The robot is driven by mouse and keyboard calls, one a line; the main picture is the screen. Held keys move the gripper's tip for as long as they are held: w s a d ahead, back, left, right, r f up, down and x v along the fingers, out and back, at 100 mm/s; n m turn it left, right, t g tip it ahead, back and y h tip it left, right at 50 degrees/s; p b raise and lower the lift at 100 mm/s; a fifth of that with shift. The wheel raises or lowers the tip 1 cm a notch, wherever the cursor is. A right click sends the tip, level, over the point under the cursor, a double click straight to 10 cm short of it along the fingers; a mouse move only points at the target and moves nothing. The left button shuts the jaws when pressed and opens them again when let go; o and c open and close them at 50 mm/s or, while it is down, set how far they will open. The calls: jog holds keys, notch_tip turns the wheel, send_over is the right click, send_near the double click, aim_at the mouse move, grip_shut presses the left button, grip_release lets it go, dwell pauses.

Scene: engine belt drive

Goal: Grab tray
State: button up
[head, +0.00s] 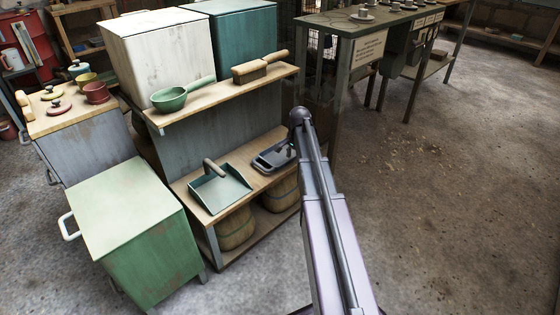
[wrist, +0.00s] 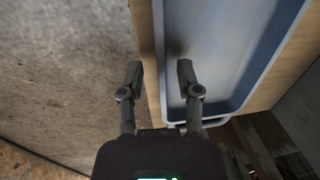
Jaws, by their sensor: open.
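The tray (head: 268,160) is shallow, blue-grey and raised at the rim. It lies on the middle wooden shelf, beside the dustpan, and my arm partly hides its right end in the head view. My gripper (wrist: 160,70) is open and empty. One finger appears over the tray near its left wall, the other past the shelf edge with floor behind it. I cannot tell whether either finger touches the tray.
A green dustpan (head: 219,190) lies left of the tray on the middle shelf (head: 190,198). The upper shelf (head: 222,95) above holds a green pan (head: 170,99) and a brush (head: 260,67). Baskets (head: 236,228) stand below. Open floor (head: 440,200) lies to the right.

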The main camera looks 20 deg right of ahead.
jog(key=shift+w+f+b, duration=0.1)
jog(key=shift+f+b, duration=0.25)
jog(key=shift+f, duration=0.3)
grip_shut()
